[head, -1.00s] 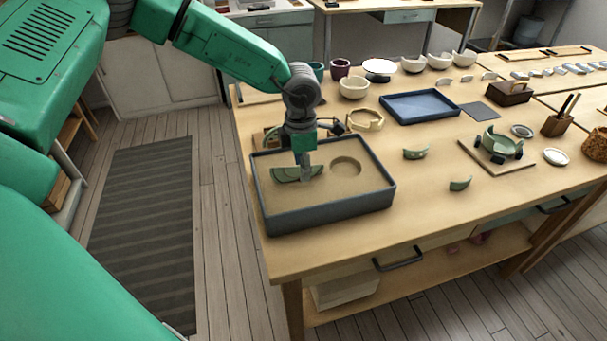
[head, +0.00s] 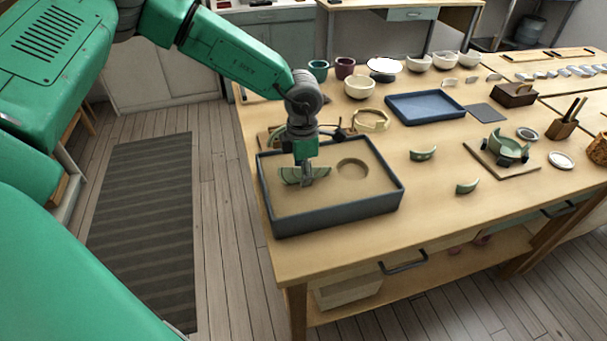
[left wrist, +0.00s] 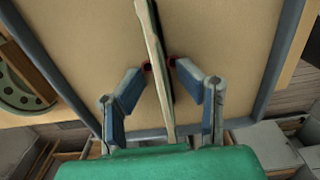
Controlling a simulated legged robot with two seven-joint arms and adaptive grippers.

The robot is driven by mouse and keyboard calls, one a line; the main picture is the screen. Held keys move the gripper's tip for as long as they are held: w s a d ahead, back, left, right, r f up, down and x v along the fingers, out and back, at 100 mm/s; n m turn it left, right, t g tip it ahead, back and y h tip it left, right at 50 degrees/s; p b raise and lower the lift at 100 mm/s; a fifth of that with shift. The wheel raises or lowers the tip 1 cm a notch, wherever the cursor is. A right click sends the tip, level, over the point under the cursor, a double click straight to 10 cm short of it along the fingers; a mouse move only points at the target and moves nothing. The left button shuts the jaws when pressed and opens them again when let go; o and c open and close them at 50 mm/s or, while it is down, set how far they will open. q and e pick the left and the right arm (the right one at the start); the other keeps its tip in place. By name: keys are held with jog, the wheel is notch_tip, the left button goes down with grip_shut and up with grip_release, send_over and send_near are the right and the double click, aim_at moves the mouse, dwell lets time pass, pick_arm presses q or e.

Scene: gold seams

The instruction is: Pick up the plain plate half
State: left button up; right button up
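The pale green plate half (head: 291,175) stands upright over the sand in the dark-rimmed tray (head: 334,220). My left gripper (head: 307,182) reaches down over it and covers part of it. In the left wrist view the plate half (left wrist: 155,40) shows edge-on as a thin strip running up between the fingers. The fingertips of my left gripper (left wrist: 160,65) are drawn close together, one on each face, and look shut on it. Whether its lower edge touches the sand cannot be told. My right gripper is not in view.
A round hollow (head: 352,168) lies in the sand to the right. Two green shards (head: 423,154) (head: 467,187) lie right of the tray. A blue tray (head: 427,108), bowls (head: 360,88) and a clamped green bowl (head: 505,148) stand farther back.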

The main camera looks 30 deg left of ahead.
pick_arm(q)
jog(key=shift+s+a+f, duration=0.15)
jog(key=shift+a+f, duration=0.1)
jog(key=shift+c, duration=0.8)
grip_shut()
jog(key=shift+s+d+r, duration=0.1)
jog(key=shift+d, duration=0.3)
jog(key=shift+a, duration=0.15)
jog(key=shift+b, duration=0.4)
jog(key=r, duration=1)
jog(key=shift+w+p, duration=0.25)
jog(key=shift+p, duration=0.05)
jog(key=shift+f+b, duration=0.35)
jog(key=shift+w+f+t+h+b, duration=0.1)
jog(key=shift+f+t+h+b, duration=0.35)
jog(key=shift+f+b, duration=0.7)
jog(key=shift+f+t+h+b, duration=0.25)
jog(key=shift+f+t+b, duration=0.5)
jog(key=shift+f, duration=0.55)
